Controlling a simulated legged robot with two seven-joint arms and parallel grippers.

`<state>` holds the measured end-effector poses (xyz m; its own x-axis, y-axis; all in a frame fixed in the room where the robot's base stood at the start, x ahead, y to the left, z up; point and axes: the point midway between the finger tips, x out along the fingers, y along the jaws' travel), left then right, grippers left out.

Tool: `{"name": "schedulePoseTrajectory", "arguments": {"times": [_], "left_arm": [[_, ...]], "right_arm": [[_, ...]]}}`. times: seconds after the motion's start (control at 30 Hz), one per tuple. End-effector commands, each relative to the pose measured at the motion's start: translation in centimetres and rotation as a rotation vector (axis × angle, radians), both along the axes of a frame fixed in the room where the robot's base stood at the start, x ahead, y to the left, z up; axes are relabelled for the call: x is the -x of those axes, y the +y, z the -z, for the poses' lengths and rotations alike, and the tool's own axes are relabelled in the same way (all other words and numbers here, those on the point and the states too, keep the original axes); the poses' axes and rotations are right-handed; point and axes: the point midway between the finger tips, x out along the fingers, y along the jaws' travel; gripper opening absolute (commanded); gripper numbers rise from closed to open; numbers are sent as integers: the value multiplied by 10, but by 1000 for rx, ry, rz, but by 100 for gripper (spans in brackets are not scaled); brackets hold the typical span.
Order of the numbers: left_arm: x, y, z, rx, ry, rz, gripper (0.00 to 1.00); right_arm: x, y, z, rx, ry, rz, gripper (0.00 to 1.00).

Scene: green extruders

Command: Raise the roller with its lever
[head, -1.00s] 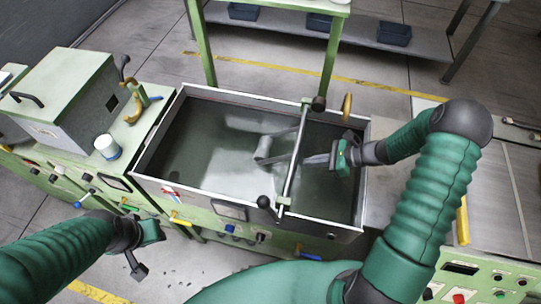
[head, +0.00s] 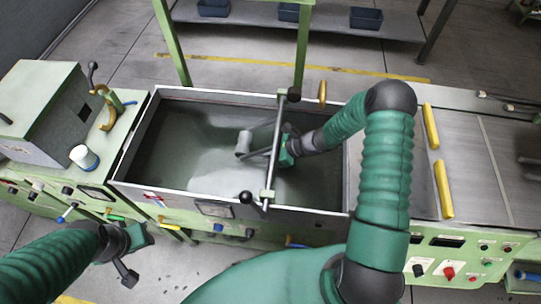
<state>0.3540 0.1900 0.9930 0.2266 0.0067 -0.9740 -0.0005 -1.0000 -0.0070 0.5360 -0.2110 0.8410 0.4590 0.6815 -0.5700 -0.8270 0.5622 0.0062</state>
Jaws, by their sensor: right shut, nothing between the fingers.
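A metal bar (head: 271,150) crosses the open tank (head: 165,197) from back to front. A lever with a black knob (head: 245,197) sits at the bar's near end. A grey bent roller bracket (head: 243,143) hangs left of the bar, inside the tank; I cannot clearly tell the roller itself from it. My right gripper (head: 247,156) is shut and empty. It reaches in from the right, with its fingers passing the bar close to the bracket; I cannot tell whether they touch. My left gripper (head: 128,275) is low at the left, in front of the machine, away from the lever; its finger opening is unclear.
A white cup (head: 84,158) and a brass-coloured handle (head: 107,115) stand on the bench left of the tank. Yellow handles (head: 444,189) lie on the right surface. Blue bins (head: 366,18) are on the back shelf.

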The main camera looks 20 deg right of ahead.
Motion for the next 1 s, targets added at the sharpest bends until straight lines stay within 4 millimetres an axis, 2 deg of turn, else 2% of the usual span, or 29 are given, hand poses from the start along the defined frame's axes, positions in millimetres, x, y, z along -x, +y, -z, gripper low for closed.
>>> {"name": "schedulePoseTrajectory", "arguments": {"times": [0.13, 0.47, 1.0], "left_arm": [[0, 0, -2, 0, 0, 0, 36], [0, 0, -1, 0, 0, -1, 36], [0, 0, 12, 0, 0, 0, 36]], "right_arm": [[-3, 6, -5, 1, 0, -1, 0], [-3, 4, -4, -4, -1, 0, 0], [-9, 14, -10, -92, -61, 0, 0]]}}
